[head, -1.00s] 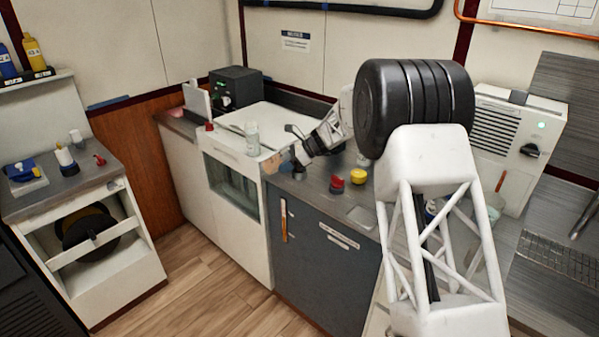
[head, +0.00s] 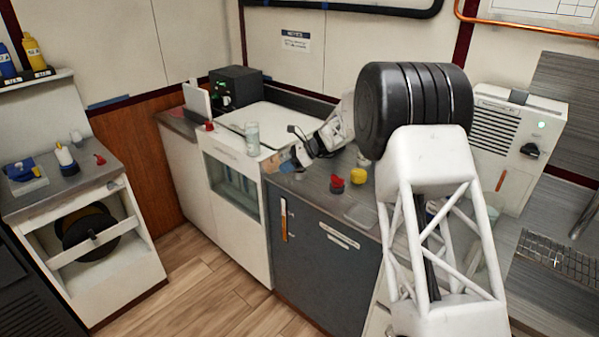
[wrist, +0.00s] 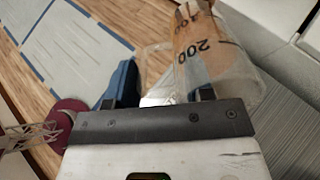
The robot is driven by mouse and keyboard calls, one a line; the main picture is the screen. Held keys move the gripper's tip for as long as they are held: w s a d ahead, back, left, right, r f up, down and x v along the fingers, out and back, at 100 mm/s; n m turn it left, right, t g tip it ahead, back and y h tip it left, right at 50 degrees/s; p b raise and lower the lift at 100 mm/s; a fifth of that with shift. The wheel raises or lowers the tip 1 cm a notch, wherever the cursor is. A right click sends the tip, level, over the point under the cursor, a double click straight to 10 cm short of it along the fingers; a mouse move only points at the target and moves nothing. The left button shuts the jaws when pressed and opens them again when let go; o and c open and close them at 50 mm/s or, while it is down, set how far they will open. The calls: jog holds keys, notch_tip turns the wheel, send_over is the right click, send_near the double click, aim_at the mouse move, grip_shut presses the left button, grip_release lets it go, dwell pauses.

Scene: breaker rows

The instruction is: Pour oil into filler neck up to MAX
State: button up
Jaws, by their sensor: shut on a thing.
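My gripper (head: 296,156) is over the front edge of the grey counter and is shut on a clear beaker (wrist: 205,50) marked 200. The beaker looks amber-tinted, but I cannot tell oil from the wood floor seen through its wall. In the head view the beaker (head: 274,161) is a small tan shape at the gripper's tip, and its tilt is hard to read. My gripper's jaws (wrist: 165,90) also show in the wrist view, beside a blue part. I cannot make out the filler neck or its MAX mark.
A red-topped knob (head: 337,184) and a yellow cap (head: 358,177) are on the grey counter (head: 318,197), right of my gripper. A clear glass jar (head: 252,138) stands on the white unit to the left. A white louvred box (head: 508,150) stands at right.

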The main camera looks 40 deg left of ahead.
jog(key=shift+f, duration=0.1)
dwell(0.8)
jog(key=shift+w+d+r+g+y+p, duration=0.1)
jog(key=shift+r+g+y+p, duration=0.1)
jog(key=shift+g+y+p, duration=0.5)
dwell(2.1)
jog(key=shift+w+d+g+y, duration=0.2)
jog(key=shift+g+y, duration=0.1)
jog(key=shift+g, duration=0.1)
dwell(0.8)
jog(key=shift+s+a+t, duration=0.25)
jog(key=shift+s+t, duration=0.05)
jog(key=shift+t, duration=0.1)
jog(key=shift+f+t+h, duration=0.15)
jog(key=shift+t+h, duration=0.25)
jog(key=shift+h, duration=0.4)
jog(key=shift+r+t+h, duration=0.35)
jog(key=shift+t+h, duration=0.25)
jog(key=shift+t, duration=0.1)
jog(key=shift+s+a+r+h, duration=0.1)
jog(key=shift+r+h, duration=0.1)
jog(key=shift+h, duration=0.1)
